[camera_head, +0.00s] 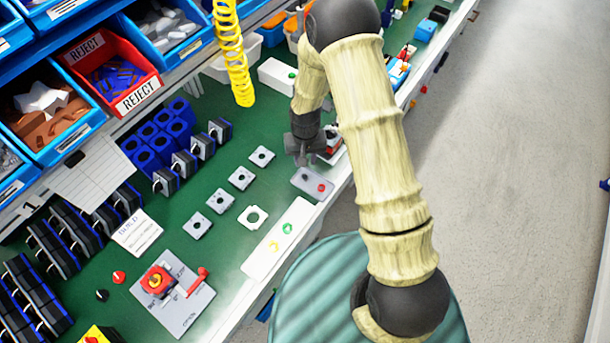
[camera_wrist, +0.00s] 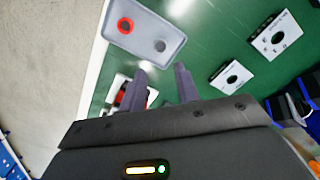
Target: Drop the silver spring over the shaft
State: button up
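My gripper (camera_wrist: 161,72) is open; its two dark fingers stand apart with only green bench between them. In the head view my gripper (camera_head: 304,150) hangs low over the bench, just behind a small grey tray (camera_head: 301,188). The tray (camera_wrist: 128,52) also shows ahead of the fingertips in the wrist view. It holds a red ring (camera_wrist: 125,26) and a small round silver-grey spot (camera_wrist: 160,45), which may be the silver spring or an empty recess. A red and white part (camera_wrist: 122,92) is partly hidden behind the left finger. I cannot clearly make out the shaft.
Several grey plates with holes (camera_head: 241,178) lie left of the tray. A grey board with a red and yellow switch (camera_head: 157,280) lies at the front. Blue rings and dark blocks fill the left. A red reject bin (camera_head: 110,72) stands behind. The bench edge is on the right.

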aim_at(305, 174)
jog(key=shift+f, duration=1.25)
jog(key=shift+s+f+p, duration=0.2)
jog(key=shift+f+p, duration=0.3)
jog(key=shift+p, duration=0.1)
jog(key=shift+s+f+p, duration=0.15)
jog(key=shift+f+p, duration=0.6)
jog(key=shift+f, duration=1.35)
grip_shut()
